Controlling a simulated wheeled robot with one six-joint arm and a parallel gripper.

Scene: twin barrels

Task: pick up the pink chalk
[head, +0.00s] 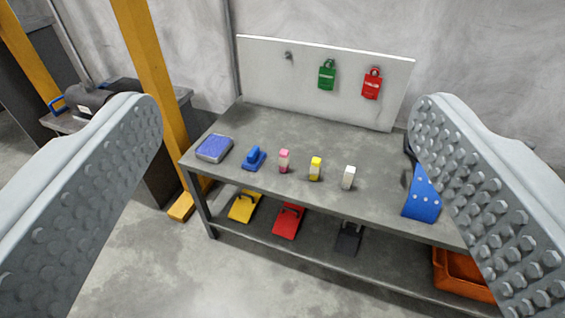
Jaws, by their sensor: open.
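The pink chalk (284,161) stands upright on the grey bench top, with a pink top and base and a paler band around its middle. It stands between a blue eraser-like block on its left and a yellow piece on its right. My gripper (285,110) is wide open and empty, with one studded finger at the left edge of the view and the other at the right. The fingers are well apart from the chalk, which shows in the gap between them. Nothing hides the chalk.
On the bench (250,118) are a blue pad (214,148), the blue block (254,158), a yellow piece (316,168), a white piece (348,177) and a blue holder (421,196). A white board (270,75) stands behind. A yellow post (147,70) rises at left.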

